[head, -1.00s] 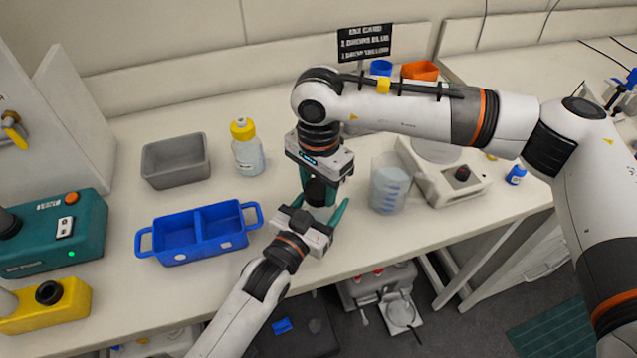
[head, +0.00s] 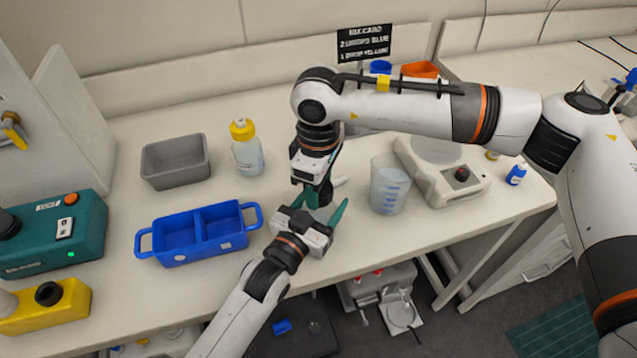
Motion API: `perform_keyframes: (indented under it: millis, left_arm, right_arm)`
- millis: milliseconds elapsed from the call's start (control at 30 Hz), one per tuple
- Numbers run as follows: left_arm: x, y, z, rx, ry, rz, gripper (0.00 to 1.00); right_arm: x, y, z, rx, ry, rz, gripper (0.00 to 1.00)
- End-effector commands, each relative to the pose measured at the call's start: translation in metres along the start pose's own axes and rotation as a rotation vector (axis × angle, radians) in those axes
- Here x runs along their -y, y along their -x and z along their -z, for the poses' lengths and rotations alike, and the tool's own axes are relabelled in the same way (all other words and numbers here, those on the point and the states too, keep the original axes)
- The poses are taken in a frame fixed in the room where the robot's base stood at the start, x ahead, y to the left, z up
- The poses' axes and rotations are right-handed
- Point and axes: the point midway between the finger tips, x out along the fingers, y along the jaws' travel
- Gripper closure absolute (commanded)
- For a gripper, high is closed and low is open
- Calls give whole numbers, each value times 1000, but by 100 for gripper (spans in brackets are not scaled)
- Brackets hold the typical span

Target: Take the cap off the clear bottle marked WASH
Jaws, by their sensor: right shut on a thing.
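My right gripper (head: 318,186) points down over the bench, shut on a dark cap-like piece that its jaws mostly hide.
A blue two-part tray (head: 171,259) and a grey bin (head: 176,178) lie left. A clear beaker (head: 389,190) stands close right of the grippers, before a white stirrer or scale (head: 440,180). A teal machine (head: 60,235) is far left. The bench's front edge is near.

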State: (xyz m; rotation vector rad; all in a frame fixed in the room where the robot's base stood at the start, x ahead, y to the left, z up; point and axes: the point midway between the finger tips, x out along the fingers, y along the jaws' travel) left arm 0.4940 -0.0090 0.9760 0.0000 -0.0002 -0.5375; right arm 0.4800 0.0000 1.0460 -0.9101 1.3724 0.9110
Motion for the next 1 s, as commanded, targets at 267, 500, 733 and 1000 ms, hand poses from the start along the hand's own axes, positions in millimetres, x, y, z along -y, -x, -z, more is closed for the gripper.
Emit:
perform_keyframes:
  millis: [267, 500, 733, 1000]
  left_arm:
    - [0, 0, 1, -2, -1, 0, 100]
    - [0, 0, 1, -2, 0, 0, 100]
    - [0, 0, 1, -3, 0, 0, 100]
    - [0, 0, 1, -3, 0, 0, 100]
  right_arm:
    - [0, 0, 0, 1, -3, 1, 43]
    - [0, 0, 0, 0, -3, 0, 31]
    - [0, 12, -1, 3, -2, 1, 31]
    - [0, 44, 0, 1, -4, 0, 34]
